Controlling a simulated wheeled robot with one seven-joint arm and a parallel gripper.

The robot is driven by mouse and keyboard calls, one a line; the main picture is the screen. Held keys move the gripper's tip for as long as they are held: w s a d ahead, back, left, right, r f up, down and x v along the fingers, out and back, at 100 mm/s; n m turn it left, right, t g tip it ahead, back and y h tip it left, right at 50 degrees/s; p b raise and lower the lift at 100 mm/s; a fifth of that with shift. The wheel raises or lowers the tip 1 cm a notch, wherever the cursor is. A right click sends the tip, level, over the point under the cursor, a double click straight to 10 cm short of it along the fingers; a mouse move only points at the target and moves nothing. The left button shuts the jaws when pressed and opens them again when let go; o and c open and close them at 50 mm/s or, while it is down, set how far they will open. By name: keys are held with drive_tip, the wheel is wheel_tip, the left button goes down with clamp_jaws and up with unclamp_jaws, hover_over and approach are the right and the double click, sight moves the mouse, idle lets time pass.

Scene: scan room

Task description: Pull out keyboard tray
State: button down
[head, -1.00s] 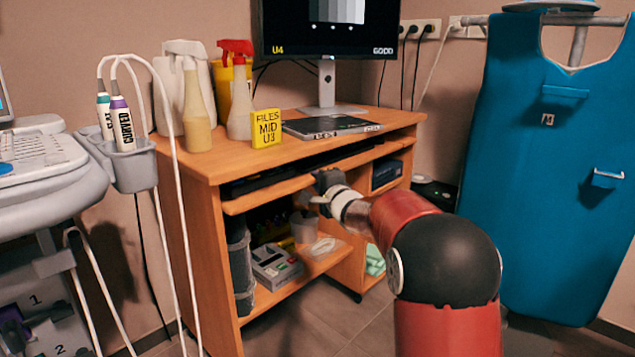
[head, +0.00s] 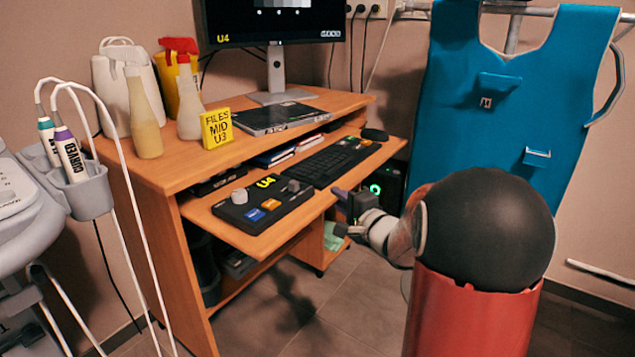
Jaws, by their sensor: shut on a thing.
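The keyboard tray (head: 232,232) is a wooden shelf under the desktop. It stands well out from the wooden desk (head: 182,168). On it are a black keyboard (head: 328,165), a black control box (head: 250,219) marked U4 with a grey knob and coloured buttons, and a mouse (head: 374,134). The exact contact of the fingers is partly hidden by my wrist.
Spray bottles (head: 190,100) and a yellow sign (head: 216,128) stand on the desktop below a monitor (head: 272,22). An ultrasound cart with probes (head: 70,155) is close at the left. A blue apron (head: 515,90) hangs at the right. Floor in front of the desk is clear.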

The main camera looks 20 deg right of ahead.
drive_tip(key=shift+s+d+p, duration=0.25)
drive_tip(key=shift+s+d, duration=0.3)
drive_tip(key=shift+s, duration=0.2)
drive_tip(key=shift+s+d+p, duration=0.25)
drive_tip(key=shift+s+d, duration=0.25)
drive_tip(key=shift+s, duration=0.2)
drive_tip(key=c, duration=1.4)
unclamp_jaws()
drive_tip(key=shift+o, duration=0.2)
drive_tip(key=v, duration=0.7)
drive_tip(key=shift+s, duration=0.4)
drive_tip(key=shift+d, duration=0.1)
